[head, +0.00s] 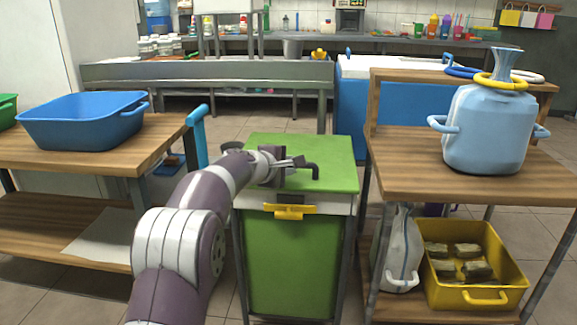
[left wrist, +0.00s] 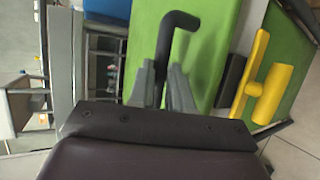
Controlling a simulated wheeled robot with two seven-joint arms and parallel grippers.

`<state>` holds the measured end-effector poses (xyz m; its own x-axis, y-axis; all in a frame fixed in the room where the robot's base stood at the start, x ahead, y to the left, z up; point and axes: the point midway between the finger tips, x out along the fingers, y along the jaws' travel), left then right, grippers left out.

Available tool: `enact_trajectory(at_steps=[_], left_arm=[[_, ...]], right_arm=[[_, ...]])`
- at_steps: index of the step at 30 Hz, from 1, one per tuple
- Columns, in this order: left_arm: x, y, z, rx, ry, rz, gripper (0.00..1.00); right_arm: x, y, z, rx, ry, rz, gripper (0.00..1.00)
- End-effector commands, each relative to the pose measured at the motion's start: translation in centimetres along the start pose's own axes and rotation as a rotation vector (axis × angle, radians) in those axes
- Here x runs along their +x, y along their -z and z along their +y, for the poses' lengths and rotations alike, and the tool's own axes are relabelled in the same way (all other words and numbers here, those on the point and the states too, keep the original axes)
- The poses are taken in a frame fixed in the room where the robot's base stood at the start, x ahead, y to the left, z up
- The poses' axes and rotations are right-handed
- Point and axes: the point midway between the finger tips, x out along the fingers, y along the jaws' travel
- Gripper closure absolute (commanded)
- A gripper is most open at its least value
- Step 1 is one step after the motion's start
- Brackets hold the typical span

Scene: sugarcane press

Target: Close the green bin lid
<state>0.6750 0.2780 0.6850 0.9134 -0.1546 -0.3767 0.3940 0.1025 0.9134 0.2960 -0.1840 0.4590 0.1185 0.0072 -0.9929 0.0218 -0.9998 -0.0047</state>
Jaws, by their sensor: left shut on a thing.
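The green bin (head: 292,262) stands in the middle of the head view, between two wooden tables. Its green lid (head: 325,150) lies flat or nearly flat over the top; I cannot tell whether a small gap remains at the rim. A dark bent handle (head: 313,166) is on the lid, and it also shows in the left wrist view (left wrist: 180,20). My left gripper (head: 296,162) is shut on the lid handle, with a finger on each side of it in the left wrist view (left wrist: 163,85). A yellow latch (head: 289,211) is on the bin's front. My right gripper is not in view.
A wooden table (head: 150,150) with a blue basin (head: 85,120) stands left. A wooden shelf table (head: 400,150) at right holds a light blue jug (head: 490,130), with a yellow crate (head: 500,297) below. A metal table (head: 210,72) is behind the bin.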

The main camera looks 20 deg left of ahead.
Motion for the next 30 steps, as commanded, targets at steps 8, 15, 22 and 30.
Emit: enact_trajectory(at_steps=[8, 15, 22, 30], left_arm=[[0.6, 0.3, -1.9, -0.009, 0.034, -0.001, 0.56], [-1.1, 0.3, -1.5, -0.009, 0.03, 0.0, 0.56], [-6.7, 0.1, -0.8, -0.006, 0.021, 0.0, 0.56], [-12.0, 0.1, -0.7, -0.005, 0.017, -0.001, 0.56]], right_arm=[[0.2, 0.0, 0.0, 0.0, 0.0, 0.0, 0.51], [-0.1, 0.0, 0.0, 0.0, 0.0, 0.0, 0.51], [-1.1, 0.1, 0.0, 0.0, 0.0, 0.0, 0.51], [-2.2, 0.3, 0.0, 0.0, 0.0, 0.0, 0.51]])
